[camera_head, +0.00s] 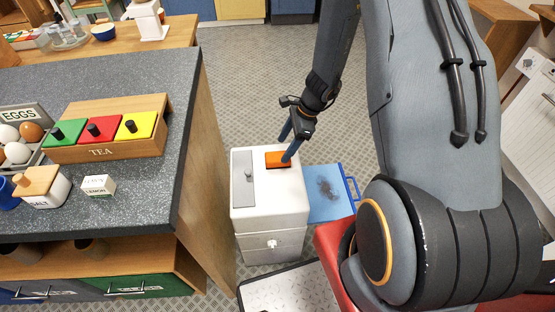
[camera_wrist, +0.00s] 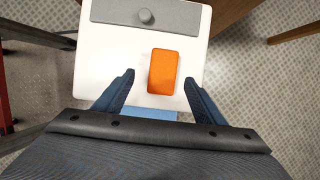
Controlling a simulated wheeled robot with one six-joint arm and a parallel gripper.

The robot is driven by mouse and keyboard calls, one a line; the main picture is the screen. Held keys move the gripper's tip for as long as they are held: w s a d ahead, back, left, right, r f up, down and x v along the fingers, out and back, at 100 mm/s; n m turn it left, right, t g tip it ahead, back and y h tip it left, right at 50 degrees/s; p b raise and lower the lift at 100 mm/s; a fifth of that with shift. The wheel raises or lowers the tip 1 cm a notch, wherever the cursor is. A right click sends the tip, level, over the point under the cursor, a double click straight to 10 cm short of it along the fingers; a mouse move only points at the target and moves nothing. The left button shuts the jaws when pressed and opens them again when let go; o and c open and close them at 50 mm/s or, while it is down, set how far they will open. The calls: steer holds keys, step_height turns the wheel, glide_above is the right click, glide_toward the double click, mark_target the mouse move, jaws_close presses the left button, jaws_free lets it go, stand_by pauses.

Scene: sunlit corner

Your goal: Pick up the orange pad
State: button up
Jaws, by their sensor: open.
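The orange pad (camera_head: 275,160) lies flat on top of a white box-like unit (camera_head: 270,205) beside the counter. In the wrist view the pad (camera_wrist: 163,72) is a small orange rectangle with rounded corners on the white top (camera_wrist: 112,60). My gripper (camera_head: 289,146) is open above the white unit, and one finger hides part of the pad in the head view. In the wrist view my gripper (camera_wrist: 159,76) has its blue fingers apart, one on each side of the pad. A gap shows between the pad and each finger.
A grey lid with a knob (camera_head: 243,178) covers the left of the unit's top. A blue tray (camera_head: 330,190) lies to its right. The counter (camera_head: 120,210) at left carries a tea box (camera_head: 110,128), an egg carton and small containers.

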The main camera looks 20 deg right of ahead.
mark_target(276, 156)
steer(key=shift+w+p+x, duration=0.15)
steer(key=shift+p+x, duration=0.15)
steer(key=shift+x, duration=1.45)
steer(key=shift+w+p+x, duration=0.15)
steer(key=shift+p+x, duration=0.15)
steer(key=shift+x, duration=1.45)
steer(key=shift+a, duration=0.1)
steer(key=c, duration=1.2)
steer(key=shift+c, duration=0.2)
steer(key=shift+r, duration=0.15)
steer(key=shift+r+b, duration=0.4)
steer(key=shift+r, duration=4.5)
